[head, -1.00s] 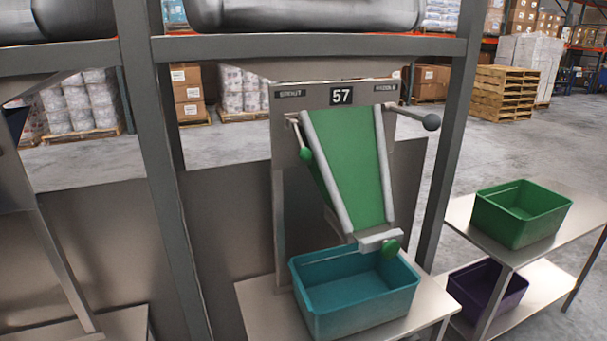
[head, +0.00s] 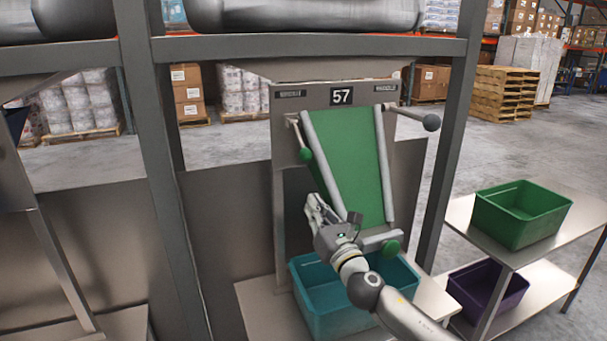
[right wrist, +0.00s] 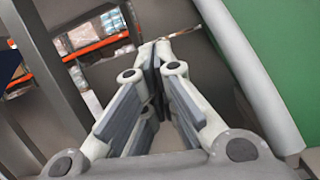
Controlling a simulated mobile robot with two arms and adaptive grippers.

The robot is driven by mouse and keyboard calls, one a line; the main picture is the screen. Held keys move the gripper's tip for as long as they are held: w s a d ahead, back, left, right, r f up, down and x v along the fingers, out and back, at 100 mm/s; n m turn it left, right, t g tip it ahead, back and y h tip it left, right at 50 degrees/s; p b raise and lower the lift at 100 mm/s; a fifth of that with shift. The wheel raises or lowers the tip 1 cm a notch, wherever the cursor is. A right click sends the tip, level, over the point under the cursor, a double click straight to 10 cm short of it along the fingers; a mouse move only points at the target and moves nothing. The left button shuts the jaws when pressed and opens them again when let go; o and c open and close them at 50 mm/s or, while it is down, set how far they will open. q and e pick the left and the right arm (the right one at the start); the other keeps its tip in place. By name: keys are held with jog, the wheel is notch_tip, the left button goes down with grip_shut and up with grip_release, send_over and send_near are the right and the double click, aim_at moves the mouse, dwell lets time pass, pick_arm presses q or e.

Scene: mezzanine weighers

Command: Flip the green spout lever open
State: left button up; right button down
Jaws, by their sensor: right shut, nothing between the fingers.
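A station marked 57 has a green chute (head: 350,160) with pale side rails. A lever with a green knob (head: 305,155) hangs at the chute's upper left, its thin rod slanting down from a pivot. Another green knob (head: 390,249) sits at the pale bar (head: 380,239) across the chute's lower end. My right gripper (head: 312,203) is shut and empty, in front of the chute's left rail and below the upper left knob, apart from it. In the right wrist view its fingertips (right wrist: 155,58) meet, with the green chute at right. My left gripper is not in view.
A lever with a dark grey knob (head: 431,122) sticks out at the upper right. A teal bin (head: 325,320) stands under the chute, partly hidden by my right arm. Grey frame posts (head: 448,150) flank the station. A green bin (head: 520,232) stands on the right table.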

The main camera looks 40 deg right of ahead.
aim_at(301, 142)
jog(key=shift+w, duration=0.1)
jog(key=w+d+r+p, duration=0.1)
jog(key=w+r+p, duration=0.3)
jog(key=w, duration=0.3)
jog(key=shift+d+r, duration=0.4)
jog(key=shift+r, duration=0.4)
jog(key=shift+r, duration=0.15)
